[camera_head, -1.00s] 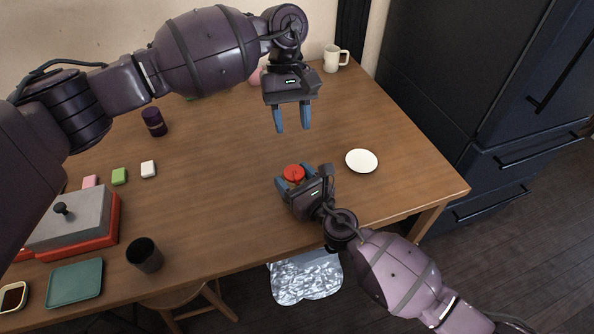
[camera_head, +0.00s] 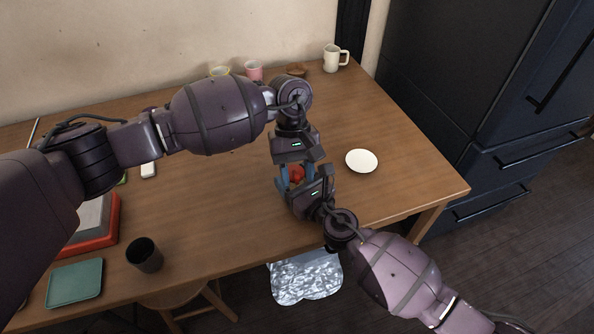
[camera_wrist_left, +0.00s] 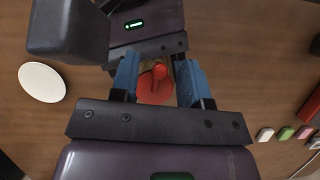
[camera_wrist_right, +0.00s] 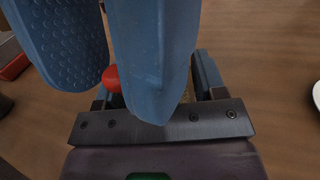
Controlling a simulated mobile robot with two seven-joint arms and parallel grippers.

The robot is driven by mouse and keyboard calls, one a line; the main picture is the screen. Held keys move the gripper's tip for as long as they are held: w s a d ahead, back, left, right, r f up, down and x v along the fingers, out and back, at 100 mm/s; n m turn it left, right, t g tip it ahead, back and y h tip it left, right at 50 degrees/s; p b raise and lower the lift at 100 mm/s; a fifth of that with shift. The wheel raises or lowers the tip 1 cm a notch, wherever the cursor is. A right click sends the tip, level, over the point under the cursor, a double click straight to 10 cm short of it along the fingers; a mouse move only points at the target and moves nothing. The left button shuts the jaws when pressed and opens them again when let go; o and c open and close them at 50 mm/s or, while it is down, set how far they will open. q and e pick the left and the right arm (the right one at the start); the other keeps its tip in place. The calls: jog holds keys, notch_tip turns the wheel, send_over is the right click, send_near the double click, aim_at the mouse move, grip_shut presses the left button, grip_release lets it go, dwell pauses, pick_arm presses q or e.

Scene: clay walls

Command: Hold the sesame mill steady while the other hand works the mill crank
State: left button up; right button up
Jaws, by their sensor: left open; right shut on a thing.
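The sesame mill, with a red top (camera_head: 296,174) and a red knob, stands on the table near its front right. The red top and knob also show in the left wrist view (camera_wrist_left: 155,86), between the blue fingers. My right gripper (camera_head: 297,190) is shut on the mill from the front; the mill's body is mostly hidden. My left gripper (camera_head: 296,172) is open above the mill, its fingers on either side of the red knob. In the right wrist view the left gripper's blue fingers (camera_wrist_right: 150,60) fill the foreground, with a bit of the red knob (camera_wrist_right: 112,78) behind them.
A white plate (camera_head: 361,161) lies right of the grippers. A dark cup (camera_head: 144,254), a green tray (camera_head: 75,283) and a red-based box (camera_head: 98,235) are at the left. Mugs, including a cream one (camera_head: 331,60), stand along the back. The table's middle is clear.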

pick_arm(q)
grip_shut()
jog(key=shift+n, duration=0.3)
